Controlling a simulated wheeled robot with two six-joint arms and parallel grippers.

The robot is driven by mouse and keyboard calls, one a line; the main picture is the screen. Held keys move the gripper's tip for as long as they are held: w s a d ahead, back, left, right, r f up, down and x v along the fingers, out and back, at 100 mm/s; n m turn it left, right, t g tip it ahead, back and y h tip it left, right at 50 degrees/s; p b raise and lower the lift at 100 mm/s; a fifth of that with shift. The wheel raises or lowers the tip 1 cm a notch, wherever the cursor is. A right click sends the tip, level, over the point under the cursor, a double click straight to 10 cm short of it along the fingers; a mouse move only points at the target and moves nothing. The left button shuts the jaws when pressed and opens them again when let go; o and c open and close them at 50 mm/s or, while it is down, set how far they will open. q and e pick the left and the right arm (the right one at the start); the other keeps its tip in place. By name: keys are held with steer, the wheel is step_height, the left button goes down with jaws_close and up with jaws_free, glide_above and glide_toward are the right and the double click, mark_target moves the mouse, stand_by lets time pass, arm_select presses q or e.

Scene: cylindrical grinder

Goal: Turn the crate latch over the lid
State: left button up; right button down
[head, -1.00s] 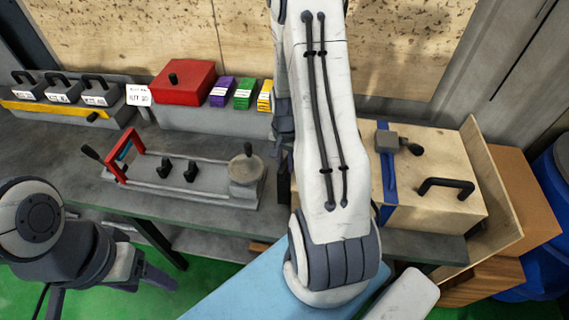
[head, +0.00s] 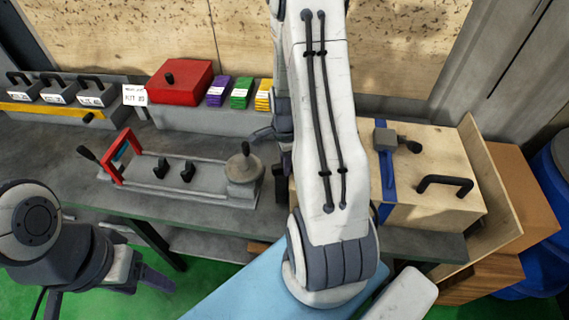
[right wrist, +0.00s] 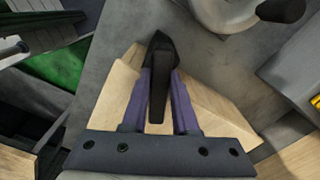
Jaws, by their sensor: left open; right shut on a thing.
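The wooden crate (head: 420,165) stands at the right of the bench, with a blue strap (head: 389,185) and a black handle (head: 445,186). A grey block (head: 386,139) with a black knob (head: 412,146) sits over the strap. In the right wrist view my right gripper (right wrist: 158,75) is shut on a black bar (right wrist: 157,95) above pale wood (right wrist: 115,95). I cannot tell whether the bar is the latch. My right arm hides this spot and the crate's left part in the head view. My left gripper (head: 105,295) is low at the left, away from the crate, and open.
A grey fixture (head: 205,185) with a red frame (head: 112,162) and a round knobbed end (head: 244,165) lies left of my right arm. A red box (head: 180,82) and coloured card stacks (head: 240,93) stand behind it. A wooden panel (head: 510,195) rises right of the crate.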

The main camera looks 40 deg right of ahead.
steer(key=shift+s+m, duration=0.1)
steer(key=shift+m, duration=0.4)
steer(key=c, duration=0.7)
jaws_free()
step_height(320, 180, up, 10)
steer(key=shift+r+b, duration=0.25)
steer(key=shift+b, duration=0.55)
